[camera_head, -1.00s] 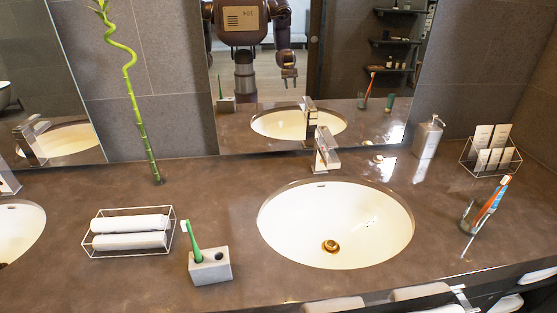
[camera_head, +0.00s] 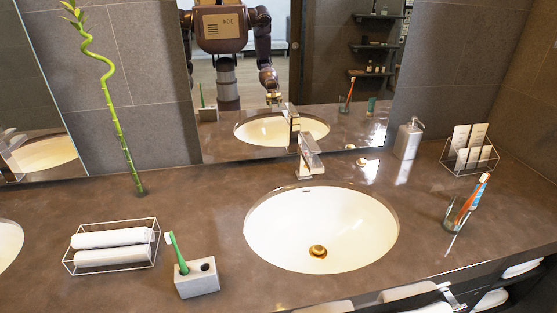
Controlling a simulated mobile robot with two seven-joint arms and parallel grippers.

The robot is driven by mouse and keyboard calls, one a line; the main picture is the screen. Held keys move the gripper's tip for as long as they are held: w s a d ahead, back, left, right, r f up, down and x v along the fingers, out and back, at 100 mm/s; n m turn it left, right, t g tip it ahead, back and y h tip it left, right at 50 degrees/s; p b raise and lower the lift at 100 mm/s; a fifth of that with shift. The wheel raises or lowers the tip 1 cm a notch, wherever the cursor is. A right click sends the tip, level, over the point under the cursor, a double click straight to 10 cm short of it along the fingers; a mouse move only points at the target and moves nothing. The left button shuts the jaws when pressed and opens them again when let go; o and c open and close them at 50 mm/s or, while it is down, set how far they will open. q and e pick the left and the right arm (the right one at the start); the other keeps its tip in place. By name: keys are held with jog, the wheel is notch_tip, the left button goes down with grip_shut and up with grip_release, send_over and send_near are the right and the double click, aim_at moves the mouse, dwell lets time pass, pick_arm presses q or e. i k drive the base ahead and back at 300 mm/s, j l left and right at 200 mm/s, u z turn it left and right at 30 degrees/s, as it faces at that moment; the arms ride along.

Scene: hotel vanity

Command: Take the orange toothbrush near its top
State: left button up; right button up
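The orange toothbrush (camera_head: 470,203) leans in a clear glass cup (camera_head: 455,216) on the counter, right of the sink. Its white-and-blue head points up and to the right, above the cup's rim. A thin blue shape shows beside it, and I cannot tell whether it is a second brush. Neither of my grippers shows directly in the head view. The mirror shows my robot body and one arm with its hand low in front, too small to read its fingers.
The sink (camera_head: 320,230) with its faucet (camera_head: 309,157) lies left of the cup. A soap dispenser (camera_head: 408,138) and a wire basket with cards (camera_head: 468,151) stand behind. A grey holder (camera_head: 197,279) with a green toothbrush (camera_head: 177,252) and a towel basket (camera_head: 112,247) are at left.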

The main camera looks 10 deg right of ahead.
aim_at(483, 179)
jog(key=k+j+z, duration=0.1)
jog(key=z, duration=0.4)
jog(key=k+z, duration=0.25)
jog(key=z, duration=0.25)
jog(key=k+z, duration=0.2)
jog(key=z, duration=0.3)
jog(key=i+l, duration=0.25)
jog(key=i+l+u, duration=0.15)
jog(key=l, duration=0.3)
jog(key=i+l, duration=0.35)
jog(key=i+l+u, duration=0.15)
jog(key=l, duration=0.25)
jog(key=i+l, duration=0.3)
jog(key=i+l+u, duration=0.15)
jog(key=l, duration=0.35)
